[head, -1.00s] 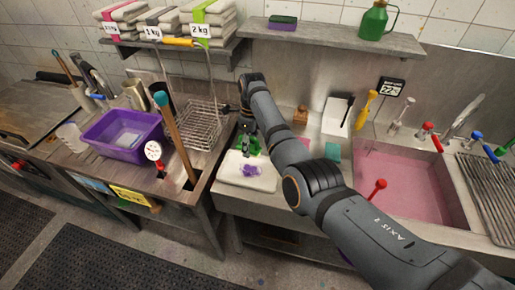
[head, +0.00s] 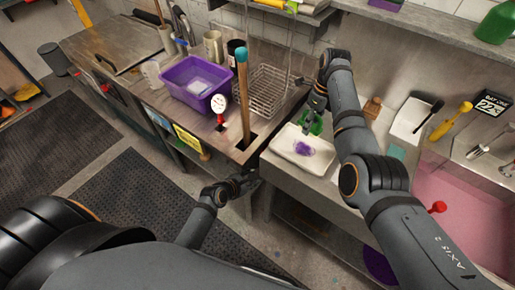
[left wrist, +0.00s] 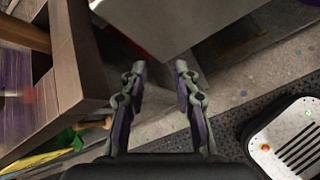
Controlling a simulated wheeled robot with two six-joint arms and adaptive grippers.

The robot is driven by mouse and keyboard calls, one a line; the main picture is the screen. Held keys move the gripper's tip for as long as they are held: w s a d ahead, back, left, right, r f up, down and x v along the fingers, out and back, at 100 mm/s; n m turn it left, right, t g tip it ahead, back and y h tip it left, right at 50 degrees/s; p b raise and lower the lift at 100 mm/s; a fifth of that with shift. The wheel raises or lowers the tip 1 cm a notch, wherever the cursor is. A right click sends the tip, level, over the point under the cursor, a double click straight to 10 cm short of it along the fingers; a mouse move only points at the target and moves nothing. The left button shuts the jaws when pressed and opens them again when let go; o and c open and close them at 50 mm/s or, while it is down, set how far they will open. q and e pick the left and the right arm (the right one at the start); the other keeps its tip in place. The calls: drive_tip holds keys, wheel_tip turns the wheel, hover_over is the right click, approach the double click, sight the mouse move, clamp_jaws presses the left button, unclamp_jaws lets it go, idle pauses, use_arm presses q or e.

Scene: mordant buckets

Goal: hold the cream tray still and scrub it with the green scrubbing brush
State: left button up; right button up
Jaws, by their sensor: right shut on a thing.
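The cream tray (head: 289,140) lies on the metal counter, with a purple stain (head: 304,148) on its surface. My right gripper (head: 315,110) is shut on the green scrubbing brush (head: 314,126) at the tray's back edge. The gripper partly hides the brush, and I cannot tell whether its bristles touch the tray. My left gripper (head: 246,182) is below and left of the tray, near the counter's front corner. In the left wrist view its two fingers (left wrist: 161,72) are apart with nothing between them. The tray does not show there.
A wooden bench left of the tray holds a purple tub (head: 196,88), a wire basket (head: 268,92) and a blue-tipped stick (head: 243,95). In the left wrist view, the metal counter (left wrist: 180,25) is close ahead of the left fingers.

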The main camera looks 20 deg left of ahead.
use_arm(q)
drive_tip(key=w+r+n+t, duration=0.2)
drive_tip(key=w+r+n, duration=0.1)
drive_tip(key=r, duration=0.4)
drive_tip(key=w+r+n+t, duration=0.1)
drive_tip(key=w+r+n, duration=0.1)
drive_tip(key=r+n, duration=0.3)
drive_tip(key=shift+m+h, duration=0.4)
drive_tip(key=shift+m, duration=0.3)
drive_tip(key=x, duration=0.8)
drive_tip(key=d+r+x, duration=0.1)
drive_tip(key=x, duration=0.2)
drive_tip(key=shift+w+f, duration=0.1)
drive_tip(key=shift+w, duration=0.35)
clamp_jaws()
